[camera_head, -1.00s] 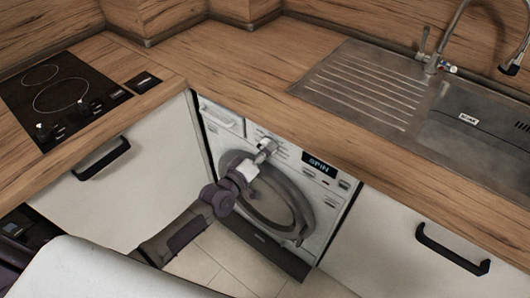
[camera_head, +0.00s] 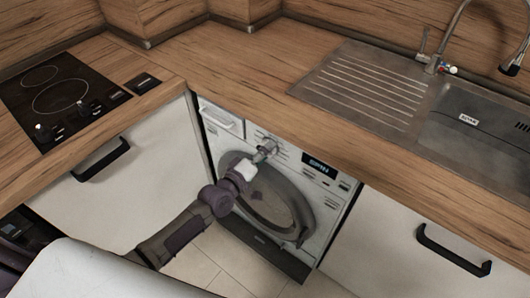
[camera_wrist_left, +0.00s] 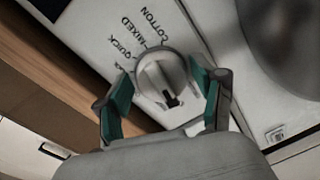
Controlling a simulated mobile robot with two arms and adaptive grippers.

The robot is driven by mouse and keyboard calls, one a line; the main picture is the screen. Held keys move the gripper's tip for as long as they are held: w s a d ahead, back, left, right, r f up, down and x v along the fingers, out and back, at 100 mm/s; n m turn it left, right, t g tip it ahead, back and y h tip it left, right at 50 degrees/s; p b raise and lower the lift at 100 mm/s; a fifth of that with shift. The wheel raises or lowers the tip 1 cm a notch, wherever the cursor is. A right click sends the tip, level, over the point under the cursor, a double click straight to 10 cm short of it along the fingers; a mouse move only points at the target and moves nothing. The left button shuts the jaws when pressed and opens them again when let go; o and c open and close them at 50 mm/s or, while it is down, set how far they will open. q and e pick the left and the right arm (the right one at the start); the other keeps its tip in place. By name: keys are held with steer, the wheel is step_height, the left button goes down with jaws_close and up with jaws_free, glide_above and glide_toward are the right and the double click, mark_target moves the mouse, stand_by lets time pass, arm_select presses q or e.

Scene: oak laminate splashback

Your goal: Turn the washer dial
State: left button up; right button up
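The washer (camera_head: 337,202) is built in under the counter, with a dark round door and a lit display (camera_head: 318,164) that seems to read SPIN. Its dial (camera_wrist_left: 158,76) is a round pale knob with a dark pointer mark towards the lower right of the left wrist view. The labels COTTON, MIXED and QUICK stand beside it, and another is partly hidden. My left gripper (camera_head: 268,149) is at the washer's panel. In the left wrist view its green-padded fingers (camera_wrist_left: 160,74) are apart, one on each side of the dial; firm contact cannot be told. My right gripper is not seen.
The wooden counter (camera_head: 262,62) overhangs the washer, with a steel sink (camera_head: 455,128) at the right and a hob (camera_head: 62,98) at the left. Handled cabinet fronts (camera_head: 125,195) flank the washer. The tiled floor (camera_head: 215,268) in front is clear.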

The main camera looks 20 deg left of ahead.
arm_select(q)
steer(key=shift+o, duration=0.4)
steer(key=shift+s, duration=0.2)
steer(key=f+v, duration=0.1)
steer(key=v, duration=1)
steer(key=shift+s+a+r, duration=0.2)
steer(key=shift+s+r, duration=0.05)
steer(key=shift+r, duration=0.25)
